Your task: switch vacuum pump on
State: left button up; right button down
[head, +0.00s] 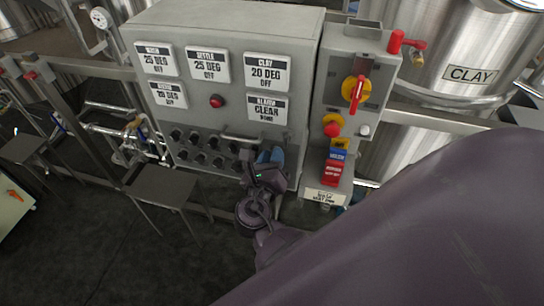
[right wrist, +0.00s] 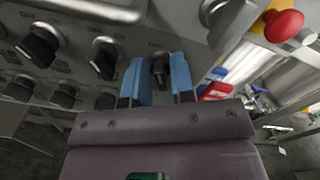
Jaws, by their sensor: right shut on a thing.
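A grey control panel (head: 205,120) carries rows of small black knobs (head: 196,155) along its lower part. My right gripper (head: 270,157) is at the right end of these rows, its blue fingers at the panel face. In the right wrist view, the gripper (right wrist: 160,82) has one finger on each side of a dark knob (right wrist: 159,68) and is shut on it. The label above this knob is too small to read, so I cannot tell whether it is the vacuum pump switch. In the head view the fingers hide this knob. My left gripper is out of view.
A metal handle (head: 240,139) sticks out just above the gripper. To the right, a second box (head: 352,80) holds a red-and-yellow rotary switch (head: 356,89) and a red mushroom button (head: 332,127). A small grey table (head: 160,186) stands at the lower left. My right arm covers the lower right.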

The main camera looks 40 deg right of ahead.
jog(key=shift+m, duration=0.3)
jog(key=shift+s+d+m+b, duration=0.15)
jog(key=shift+m+b, duration=0.1)
jog(key=shift+m, duration=2.5)
jog(key=shift+s+d+m+b, duration=0.1)
jog(key=shift+m+b, duration=0.15)
jog(key=shift+m, duration=2.5)
jog(key=c, duration=1.2)
grip_release()
